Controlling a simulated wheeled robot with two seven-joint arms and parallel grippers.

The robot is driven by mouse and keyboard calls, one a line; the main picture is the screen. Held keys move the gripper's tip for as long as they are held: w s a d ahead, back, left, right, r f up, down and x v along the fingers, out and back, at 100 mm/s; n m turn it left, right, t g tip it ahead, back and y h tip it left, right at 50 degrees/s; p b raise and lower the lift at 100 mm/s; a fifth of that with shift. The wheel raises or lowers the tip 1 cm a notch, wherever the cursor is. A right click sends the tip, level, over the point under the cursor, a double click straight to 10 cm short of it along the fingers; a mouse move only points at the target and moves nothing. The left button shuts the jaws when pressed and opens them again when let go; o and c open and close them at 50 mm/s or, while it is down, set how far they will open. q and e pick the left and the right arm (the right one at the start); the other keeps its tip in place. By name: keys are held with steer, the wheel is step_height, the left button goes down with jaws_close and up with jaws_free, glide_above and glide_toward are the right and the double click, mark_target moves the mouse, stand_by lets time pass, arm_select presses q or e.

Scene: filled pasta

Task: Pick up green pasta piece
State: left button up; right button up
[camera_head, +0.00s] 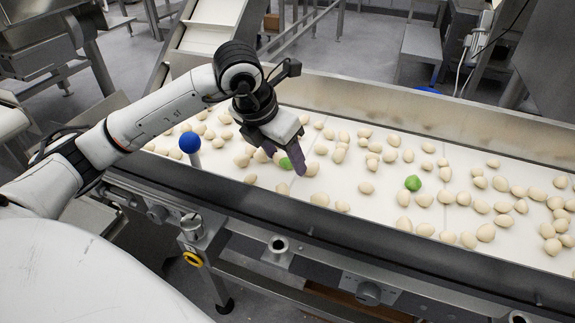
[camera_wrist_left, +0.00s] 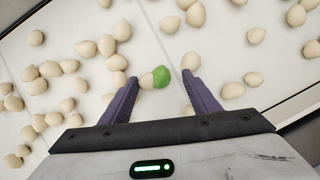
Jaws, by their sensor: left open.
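A green pasta piece (camera_head: 285,163) lies on the white conveyor belt (camera_head: 345,187) by my left gripper in the head view. Nothing is visibly held. A second green piece (camera_head: 413,183) lies farther right on the belt. My right gripper is not in view.
Many cream pasta pieces (camera_head: 366,188) are scattered over the belt, some close to the fingers. Metal side walls (camera_head: 400,110) border the belt. A blue knob (camera_head: 190,142) stands at the near edge, left of the gripper.

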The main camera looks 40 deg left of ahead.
arm_select(q)
steer(key=shift+f, duration=0.1)
steer(key=shift+c, duration=0.4)
steer(key=c, duration=1.1)
steer(key=shift+o, duration=0.2)
